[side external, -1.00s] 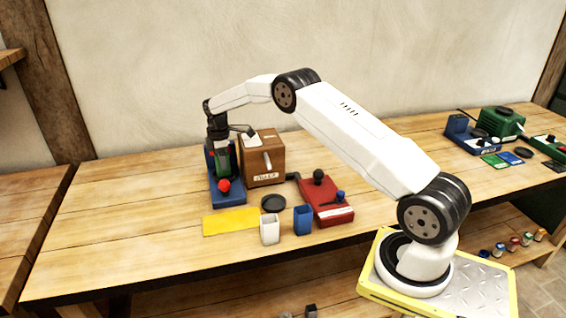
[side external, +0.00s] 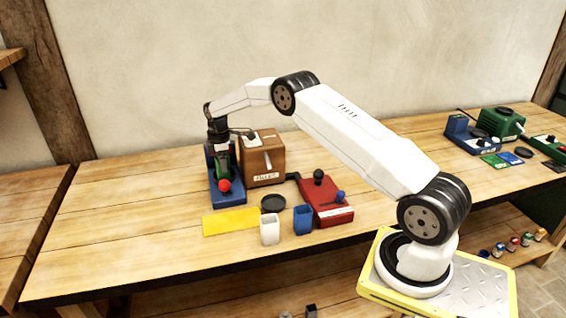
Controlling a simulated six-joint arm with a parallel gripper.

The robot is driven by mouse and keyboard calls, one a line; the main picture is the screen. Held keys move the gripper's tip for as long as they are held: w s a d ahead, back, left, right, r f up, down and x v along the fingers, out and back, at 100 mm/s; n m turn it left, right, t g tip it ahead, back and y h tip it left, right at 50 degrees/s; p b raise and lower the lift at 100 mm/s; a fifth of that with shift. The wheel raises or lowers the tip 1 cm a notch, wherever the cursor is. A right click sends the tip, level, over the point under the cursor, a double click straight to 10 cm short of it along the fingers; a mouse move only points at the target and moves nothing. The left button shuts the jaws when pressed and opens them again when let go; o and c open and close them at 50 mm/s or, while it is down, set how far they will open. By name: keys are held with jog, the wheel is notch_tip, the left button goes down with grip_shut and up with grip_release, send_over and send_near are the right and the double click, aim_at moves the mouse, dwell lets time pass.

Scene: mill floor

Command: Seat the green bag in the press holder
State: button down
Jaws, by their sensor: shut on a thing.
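The green bag (side external: 222,161) shows as a small green patch below my gripper (side external: 220,145), which is shut on it. The bag is at the blue press (side external: 228,194), in front of its upright blue back. The press has a red knob (side external: 224,185) at its front. My gripper points down over the press. The holder is mostly hidden by the gripper and bag, so I cannot tell whether the bag touches it.
A brown box machine (side external: 262,160) stands close right of the press. The table's left side is clear.

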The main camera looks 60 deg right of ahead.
jog(key=shift+c, duration=2.2)
grip_release()
jog(key=shift+f, duration=0.1)
jog(key=shift+r, duration=5.5)
jog(key=shift+a, duration=0.1)
